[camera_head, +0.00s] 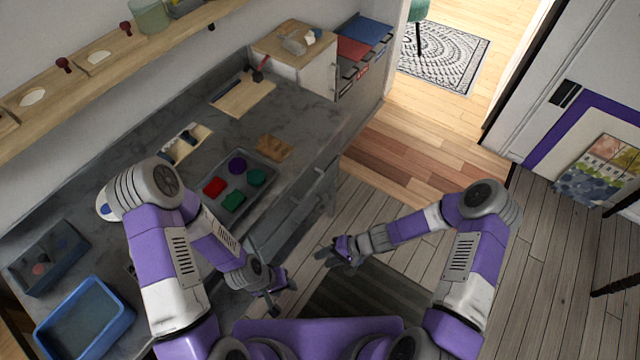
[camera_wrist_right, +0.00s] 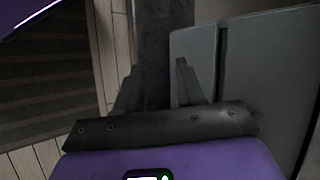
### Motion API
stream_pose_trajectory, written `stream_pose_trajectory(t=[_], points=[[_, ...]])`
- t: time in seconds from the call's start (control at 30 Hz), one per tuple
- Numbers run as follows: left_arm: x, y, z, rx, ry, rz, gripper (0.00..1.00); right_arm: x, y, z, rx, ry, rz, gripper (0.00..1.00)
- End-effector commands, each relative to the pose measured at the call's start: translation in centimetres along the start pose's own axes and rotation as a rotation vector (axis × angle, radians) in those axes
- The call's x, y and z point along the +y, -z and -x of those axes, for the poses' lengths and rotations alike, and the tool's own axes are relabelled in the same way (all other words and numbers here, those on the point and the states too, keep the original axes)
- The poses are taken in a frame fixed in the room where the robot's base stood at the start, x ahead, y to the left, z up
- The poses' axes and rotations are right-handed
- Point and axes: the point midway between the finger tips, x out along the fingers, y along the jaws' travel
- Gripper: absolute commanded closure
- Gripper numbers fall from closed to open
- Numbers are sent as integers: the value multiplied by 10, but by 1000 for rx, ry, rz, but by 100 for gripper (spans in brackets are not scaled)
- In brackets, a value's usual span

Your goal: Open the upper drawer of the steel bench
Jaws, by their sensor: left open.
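The steel bench (camera_head: 312,125) runs diagonally through the head view, with a grey worktop. Its drawer fronts (camera_head: 300,208) face right and are seen steeply from above, partly hidden by my left arm. I cannot tell the upper drawer from the lower one, and no drawer visibly stands out. My left gripper (camera_head: 279,294) is open and empty, low beside the bench front. My right gripper (camera_head: 332,256) is in front of the bench, apart from it in the head view. In the right wrist view its two fingers (camera_wrist_right: 158,88) are spread with nothing between them, near grey panels (camera_wrist_right: 262,70).
On the worktop are a tray (camera_head: 270,172) with coloured pieces, a wooden board (camera_head: 243,95) and a blue bin (camera_head: 123,318). A wooden shelf (camera_head: 110,72) runs along the wall. A dark striped mat (camera_head: 350,300) lies on the floor.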

Motion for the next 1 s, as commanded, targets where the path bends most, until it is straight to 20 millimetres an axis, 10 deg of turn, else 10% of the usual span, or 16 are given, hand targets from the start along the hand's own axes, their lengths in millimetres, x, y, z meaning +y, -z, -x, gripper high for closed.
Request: stream_pose_trajectory(t=[0.2,0.37,1.0], points=[[0,0,0,1,0,0,57,-61,104,31,242,433,-7,62],[0,1,0,2,0,-1,57,-75,153,63,415,585,6,62],[-7,2,-21,2,0,-1,57,-116,197,22,471,621,13,62]])
